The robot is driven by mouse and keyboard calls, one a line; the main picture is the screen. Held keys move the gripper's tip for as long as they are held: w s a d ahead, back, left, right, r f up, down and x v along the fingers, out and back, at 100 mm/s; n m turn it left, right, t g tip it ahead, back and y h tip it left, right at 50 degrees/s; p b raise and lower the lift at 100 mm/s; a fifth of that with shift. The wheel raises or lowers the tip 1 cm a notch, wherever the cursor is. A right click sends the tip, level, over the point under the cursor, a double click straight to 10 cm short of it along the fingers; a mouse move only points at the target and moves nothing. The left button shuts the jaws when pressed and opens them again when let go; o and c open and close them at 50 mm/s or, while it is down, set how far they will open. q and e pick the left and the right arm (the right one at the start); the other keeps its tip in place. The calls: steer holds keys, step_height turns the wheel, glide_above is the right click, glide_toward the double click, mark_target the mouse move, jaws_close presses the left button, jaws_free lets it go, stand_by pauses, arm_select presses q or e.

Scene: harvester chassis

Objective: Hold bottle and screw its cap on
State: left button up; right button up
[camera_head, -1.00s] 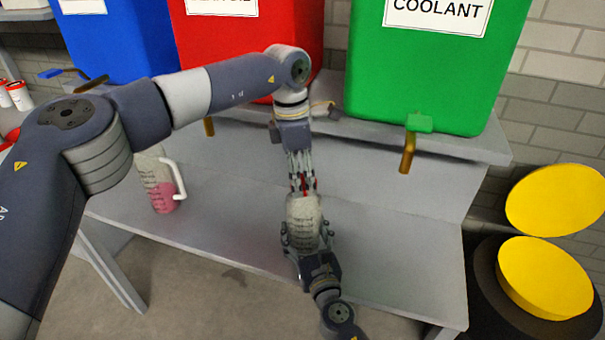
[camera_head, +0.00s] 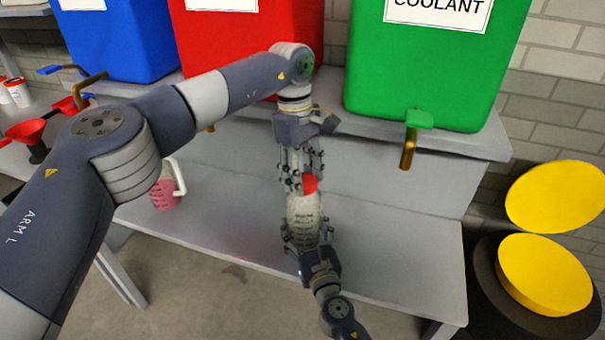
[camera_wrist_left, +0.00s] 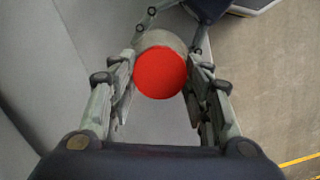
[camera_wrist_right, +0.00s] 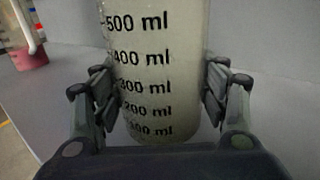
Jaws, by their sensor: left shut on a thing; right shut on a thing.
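The translucent bottle (camera_head: 304,212) stands over the grey bench, its body between the fingers of my right gripper (camera_head: 304,240). The right wrist view shows the bottle's black ml markings (camera_wrist_right: 145,75) and my right fingers (camera_wrist_right: 160,90) shut on both sides of it. The red cap (camera_head: 310,184) sits at the bottle's top end. My left gripper (camera_head: 303,178) comes from above and is shut on the cap. The left wrist view shows the round red cap (camera_wrist_left: 160,72) between the left fingers (camera_wrist_left: 160,80). The thread under the cap is hidden.
A jug with pink liquid (camera_head: 163,195) stands on the bench (camera_head: 400,240) at left. Blue (camera_head: 120,40), red (camera_head: 250,50) and green (camera_head: 435,60) tanks with taps stand behind. A red funnel (camera_head: 25,132) is at far left. Bench space right of the bottle is clear.

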arm_select(q)
steer(key=m, duration=0.7)
steer(key=shift+d+g+y, duration=0.15)
steer(key=shift+g+y, duration=0.15)
steer(key=m, duration=0.5)
steer(key=shift+y, duration=0.3)
steer(key=m, duration=0.3)
steer(key=shift+w, duration=0.1)
steer(key=o, duration=0.7)
steer(key=shift+r, duration=2.25)
